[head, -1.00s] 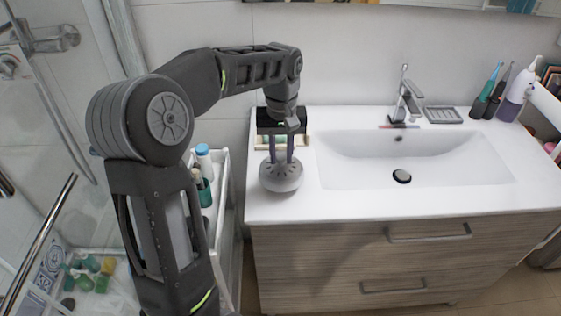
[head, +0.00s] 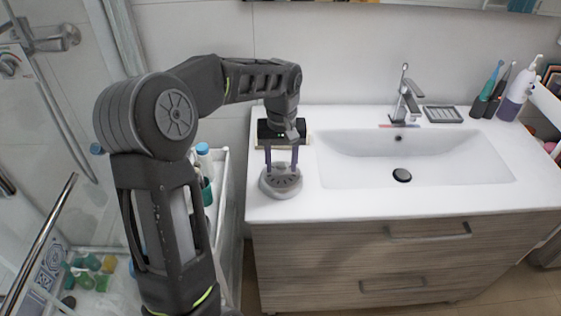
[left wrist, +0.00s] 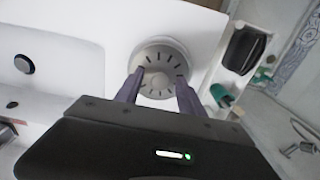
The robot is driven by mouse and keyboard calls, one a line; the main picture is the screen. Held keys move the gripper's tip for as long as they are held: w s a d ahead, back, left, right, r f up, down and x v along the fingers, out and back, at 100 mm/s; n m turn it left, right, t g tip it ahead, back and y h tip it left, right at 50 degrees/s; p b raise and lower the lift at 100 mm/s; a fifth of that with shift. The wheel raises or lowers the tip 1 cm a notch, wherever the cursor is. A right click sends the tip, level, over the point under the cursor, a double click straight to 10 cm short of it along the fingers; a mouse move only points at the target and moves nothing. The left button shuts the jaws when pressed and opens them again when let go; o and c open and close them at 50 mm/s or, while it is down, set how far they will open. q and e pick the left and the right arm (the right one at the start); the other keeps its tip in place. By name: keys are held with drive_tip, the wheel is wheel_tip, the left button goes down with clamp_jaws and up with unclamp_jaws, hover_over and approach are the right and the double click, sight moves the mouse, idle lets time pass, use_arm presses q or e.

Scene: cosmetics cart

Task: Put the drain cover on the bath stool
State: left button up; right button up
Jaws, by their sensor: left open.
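A round grey drain cover (head: 281,184), with a ring of dark slots, sits near the front left of the white counter. It shows from above in the left wrist view (left wrist: 160,62), with a knob at its middle. It has a wider rim below; I cannot tell whether that is its own edge or a separate stool under it. No other bath stool is clear to me. My left gripper (head: 281,170) points down over the cover, open, with one purple finger on each side. In the left wrist view the fingertips (left wrist: 161,76) flank the knob. My right gripper is out of view.
The sink basin (head: 420,160) with a dark plug (head: 402,176) lies to the right. A faucet (head: 404,100) and soap dish (head: 442,114) stand behind it. A white cart (head: 220,190) with bottles stands left of the counter. The front counter strip is clear.

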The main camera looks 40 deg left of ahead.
sight(282, 166)
use_arm(q)
drive_tip(key=shift+r, duration=0.25)
drive_tip(key=shift+w+r, duration=0.1)
drive_tip(key=shift+r, duration=0.15)
wheel_tip(282, 166, up, 11)
drive_tip(key=p, duration=0.2)
drive_tip(key=shift+r, duration=0.2)
drive_tip(key=shift+o, duration=0.4)
drive_tip(key=shift+f, duration=0.15)
